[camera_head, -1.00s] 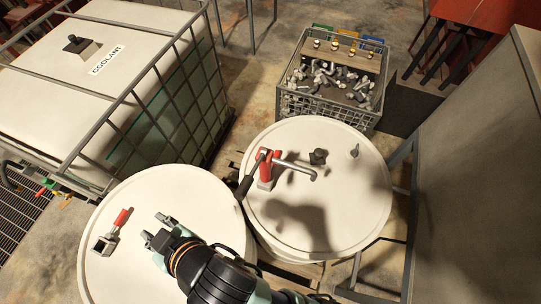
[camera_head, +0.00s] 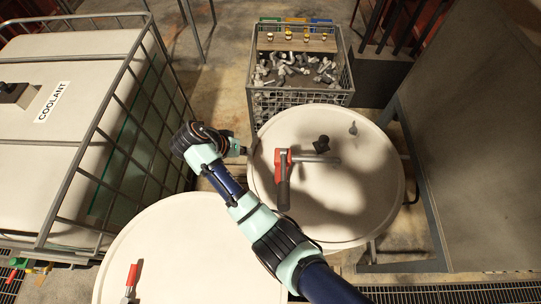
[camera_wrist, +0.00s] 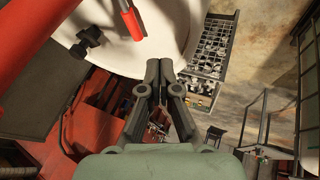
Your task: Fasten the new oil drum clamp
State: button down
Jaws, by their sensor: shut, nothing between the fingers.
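Two white drums stand side by side. The right drum (camera_head: 350,215) carries a red clamp-like fitting (camera_head: 283,165) with a black handle and a grey arm reaching right. The left drum (camera_head: 190,255) has a small red-handled clamp (camera_head: 131,276) near its left side. I cannot tell which drum is the new one. My gripper (camera_head: 240,150) is at the upper left rim of the right drum, left of the red fitting. In the wrist view my gripper (camera_wrist: 160,65) has its fingertips together and empty, beside a white lid (camera_wrist: 150,45) with a red rod (camera_wrist: 130,20) and black knob (camera_wrist: 86,40).
A black cap (camera_head: 321,144) and a small grey peg (camera_head: 353,129) stand on the right drum. A wire crate of metal parts (camera_head: 300,95) is behind it. The caged coolant tank (camera_head: 70,130) is left, a grey cabinet (camera_head: 480,150) right. A large red bar (camera_wrist: 40,50) is close in the wrist view.

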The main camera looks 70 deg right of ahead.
jog(key=x, duration=1)
jog(key=shift+f+p, duration=0.1)
jog(key=shift+p, duration=0.25)
jog(key=s, duration=0.1)
jog(key=s+p, duration=0.1)
jog(key=shift+s+d+f+p, duration=0.1)
jog(key=shift+s+d+p, duration=0.2)
jog(key=shift+d, duration=0.05)
jog(key=shift+s+d+f, duration=0.2)
jog(key=shift+s, duration=0.25)
